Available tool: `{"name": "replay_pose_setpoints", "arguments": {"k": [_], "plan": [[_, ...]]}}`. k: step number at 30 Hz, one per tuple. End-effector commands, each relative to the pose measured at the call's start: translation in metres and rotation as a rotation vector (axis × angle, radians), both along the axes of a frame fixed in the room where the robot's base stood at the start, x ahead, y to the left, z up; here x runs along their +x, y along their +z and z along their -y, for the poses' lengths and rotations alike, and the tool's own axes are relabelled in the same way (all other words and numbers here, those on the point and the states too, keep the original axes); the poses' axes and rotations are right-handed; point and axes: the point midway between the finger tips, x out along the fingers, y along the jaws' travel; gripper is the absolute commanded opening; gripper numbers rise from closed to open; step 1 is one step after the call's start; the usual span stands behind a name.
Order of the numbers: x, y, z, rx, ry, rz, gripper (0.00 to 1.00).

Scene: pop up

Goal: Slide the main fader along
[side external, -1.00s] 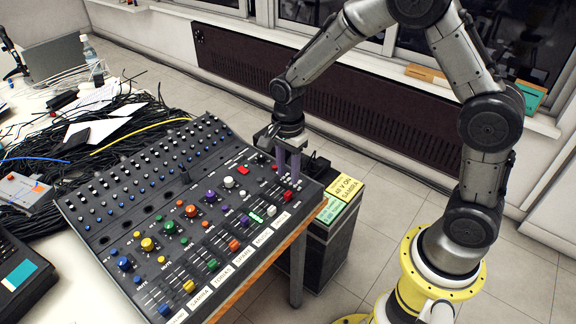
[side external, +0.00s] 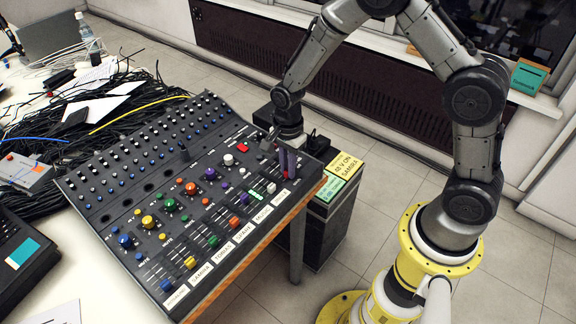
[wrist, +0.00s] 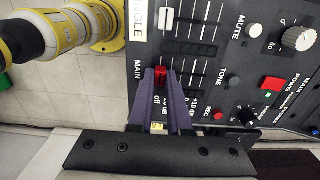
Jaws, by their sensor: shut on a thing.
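The main fader has a small red cap (wrist: 160,77) beside the MAIN label. The mixing console (side external: 115,215) bears it at its right end. My gripper (wrist: 160,75) is shut on the red cap, with one purple finger on each side of it in the wrist view. In the side external view my gripper (side external: 286,174) points down at the console's right end, and its fingers largely hide the cap.
A white fader cap (wrist: 168,19) sits in the neighbouring strip. A red button (wrist: 272,83) and a silver knob (wrist: 298,38) lie to the right in the wrist view. Black cables (side external: 60,135) cover the table behind the console.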

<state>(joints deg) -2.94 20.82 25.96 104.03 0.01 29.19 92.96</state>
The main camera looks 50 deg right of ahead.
Motion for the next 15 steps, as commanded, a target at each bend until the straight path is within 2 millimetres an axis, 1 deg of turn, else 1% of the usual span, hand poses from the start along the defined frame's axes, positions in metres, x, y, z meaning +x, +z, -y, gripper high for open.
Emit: {"name": "replay_pose_setpoints", "arguments": {"k": [15], "plan": [[0.028, 0.0, 0.0, 0.0, 0.0, 0.002, 0.0]]}}
